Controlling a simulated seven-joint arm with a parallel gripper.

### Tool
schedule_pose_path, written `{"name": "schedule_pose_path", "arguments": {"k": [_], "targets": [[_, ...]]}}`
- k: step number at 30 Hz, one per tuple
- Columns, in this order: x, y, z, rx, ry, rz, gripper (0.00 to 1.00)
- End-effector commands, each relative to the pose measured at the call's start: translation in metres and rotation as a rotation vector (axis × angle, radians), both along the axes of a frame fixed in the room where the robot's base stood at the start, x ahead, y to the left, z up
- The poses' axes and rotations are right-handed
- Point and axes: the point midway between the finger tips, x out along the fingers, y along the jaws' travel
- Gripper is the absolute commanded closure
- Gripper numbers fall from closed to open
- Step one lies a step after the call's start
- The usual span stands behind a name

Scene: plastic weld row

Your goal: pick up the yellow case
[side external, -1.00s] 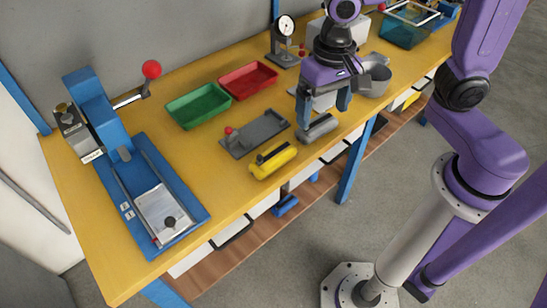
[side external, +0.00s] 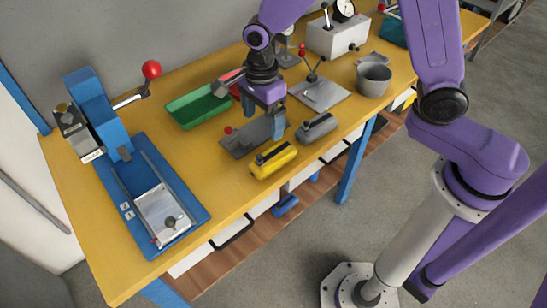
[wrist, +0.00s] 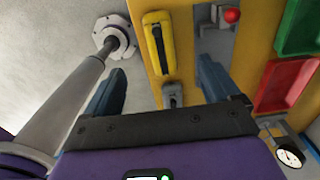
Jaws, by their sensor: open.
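The yellow case (side external: 273,160) lies on the yellow table near its front edge, with a dark strip along its top. It also shows in the wrist view (wrist: 152,42), ahead of and between my two fingers. My gripper (side external: 262,118) is open and empty, above the grey plate and behind the yellow case in the side view. Its blue fingers show wide apart in the wrist view (wrist: 160,88). I see no contact with the yellow case.
A grey case (side external: 318,128) lies to the right of the yellow case. A grey fixture plate (side external: 238,145) with a red knob lies behind it. A green tray (side external: 195,108), a partly hidden red tray (wrist: 288,82) and a grey cup (side external: 373,79) stand around. A blue press (side external: 150,200) fills the left.

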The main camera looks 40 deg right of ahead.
Motion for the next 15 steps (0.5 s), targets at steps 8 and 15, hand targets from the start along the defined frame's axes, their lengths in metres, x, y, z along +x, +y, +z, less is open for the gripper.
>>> {"name": "schedule_pose_path", "arguments": {"k": [8, 15], "targets": [[-0.001, -0.001, -0.052, -0.003, 0.005, 0.001, 0.11], [0.0, -0.001, -0.084, -0.001, 0.002, 0.002, 0.11]]}}
